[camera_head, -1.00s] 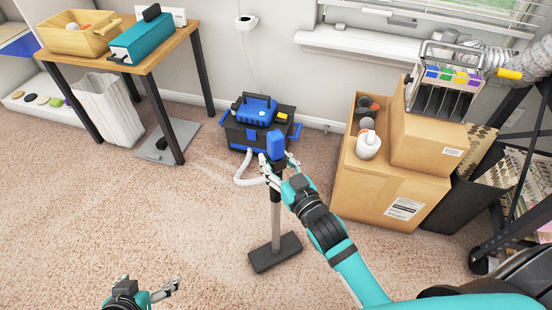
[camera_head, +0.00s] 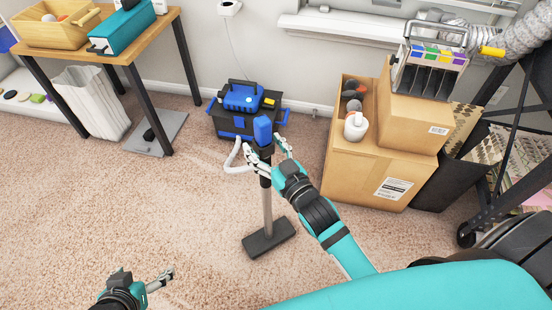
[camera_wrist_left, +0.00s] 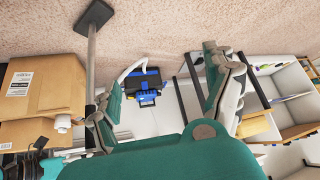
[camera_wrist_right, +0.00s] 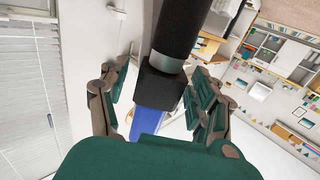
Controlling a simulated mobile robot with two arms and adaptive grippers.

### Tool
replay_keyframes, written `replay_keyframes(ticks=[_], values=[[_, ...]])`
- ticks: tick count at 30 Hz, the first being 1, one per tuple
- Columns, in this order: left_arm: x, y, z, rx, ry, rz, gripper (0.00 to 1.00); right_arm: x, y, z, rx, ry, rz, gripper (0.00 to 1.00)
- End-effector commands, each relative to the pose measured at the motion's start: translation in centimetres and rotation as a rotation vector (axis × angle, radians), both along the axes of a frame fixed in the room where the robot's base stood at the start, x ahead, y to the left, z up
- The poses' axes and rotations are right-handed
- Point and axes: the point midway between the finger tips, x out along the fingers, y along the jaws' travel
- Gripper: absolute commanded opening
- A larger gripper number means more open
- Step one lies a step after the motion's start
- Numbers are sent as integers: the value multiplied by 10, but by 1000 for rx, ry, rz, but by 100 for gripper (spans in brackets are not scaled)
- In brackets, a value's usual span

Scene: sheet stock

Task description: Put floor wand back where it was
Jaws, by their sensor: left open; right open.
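The floor wand has a blue top (camera_head: 262,130), a grey tube (camera_head: 267,205) and a flat dark floor head (camera_head: 268,240) on the carpet. It stands nearly upright in front of the blue and black vacuum (camera_head: 246,108). My right gripper (camera_head: 267,152) is open, with its fingers on either side of the wand just below the blue top. In the right wrist view the wand's dark collar (camera_wrist_right: 160,88) lies between the spread fingers; contact cannot be told. My left gripper (camera_head: 158,281) is open and empty, low at the lower left of the head view.
A large cardboard box (camera_head: 372,182) with bottles and a smaller box on top stands to the right. A wooden table (camera_head: 130,45) with dark legs stands at the back left. A white hose (camera_head: 236,160) curves from the vacuum.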

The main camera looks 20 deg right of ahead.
Motion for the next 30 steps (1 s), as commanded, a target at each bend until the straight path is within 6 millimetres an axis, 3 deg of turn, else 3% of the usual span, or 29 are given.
replay_keyframes(ticks=[9, 13, 15, 25, 30], values=[[-52, 17, -15, 55, 257, 22, 85, -65, -12, 1, -1, 8, 0, 65], [-69, 22, -18, 70, 334, 28, 85, -89, -17, 2, -1, 7, 0, 65], [-67, 22, -16, 68, 327, 28, 85, -99, -19, 2, -1, 7, 0, 65], [-67, 21, -15, 68, 324, 27, 85, -113, -23, 0, -5, 21, -5, 65], [-67, 21, -15, 68, 324, 27, 85, -112, -32, -22, -47, 213, -45, 65]])
